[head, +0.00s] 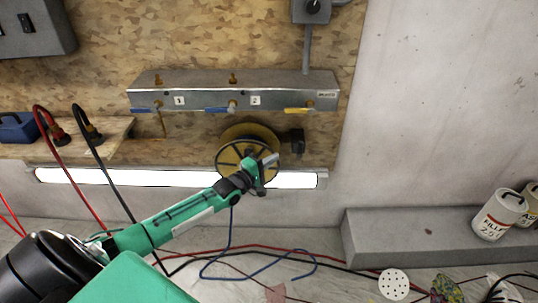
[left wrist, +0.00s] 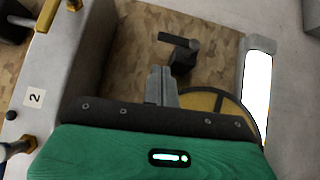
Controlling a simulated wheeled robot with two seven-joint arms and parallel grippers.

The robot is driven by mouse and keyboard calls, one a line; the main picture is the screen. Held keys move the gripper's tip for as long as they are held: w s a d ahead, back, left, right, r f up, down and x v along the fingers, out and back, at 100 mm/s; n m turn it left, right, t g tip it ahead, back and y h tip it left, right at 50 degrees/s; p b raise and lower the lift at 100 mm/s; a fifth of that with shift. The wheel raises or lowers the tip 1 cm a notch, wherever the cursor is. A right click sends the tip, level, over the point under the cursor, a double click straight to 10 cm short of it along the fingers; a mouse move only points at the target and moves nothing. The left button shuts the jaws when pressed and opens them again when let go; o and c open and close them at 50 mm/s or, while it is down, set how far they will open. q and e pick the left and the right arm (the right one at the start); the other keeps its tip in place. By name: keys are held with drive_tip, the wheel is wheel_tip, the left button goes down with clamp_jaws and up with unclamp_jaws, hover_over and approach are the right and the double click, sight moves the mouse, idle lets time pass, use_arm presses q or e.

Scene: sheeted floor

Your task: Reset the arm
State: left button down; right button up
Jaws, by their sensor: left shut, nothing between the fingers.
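My left arm, green and black, reaches up from the lower left in the head view. Its gripper (head: 265,170) is in front of the yellow and black handwheel (head: 229,162). The fingers are shut with nothing between them. In the left wrist view the shut fingers (left wrist: 160,84) show above the green wrist body, with the handwheel (left wrist: 228,106) behind and to their right. I cannot tell whether the gripper touches the wheel. My right gripper does not show in either view.
A grey manifold (head: 285,90) with blue and yellow levers is on the wood-panel wall above the wheel. A bright tube light (head: 80,176) runs below. A grey ledge (head: 400,237) with white cans (head: 497,215) stands right. Red, black and blue cables (head: 250,275) lie on the floor.

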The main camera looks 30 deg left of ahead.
use_arm(q)
drive_tip(key=shift+s+a, duration=0.1)
drive_tip(key=shift+s, duration=0.3)
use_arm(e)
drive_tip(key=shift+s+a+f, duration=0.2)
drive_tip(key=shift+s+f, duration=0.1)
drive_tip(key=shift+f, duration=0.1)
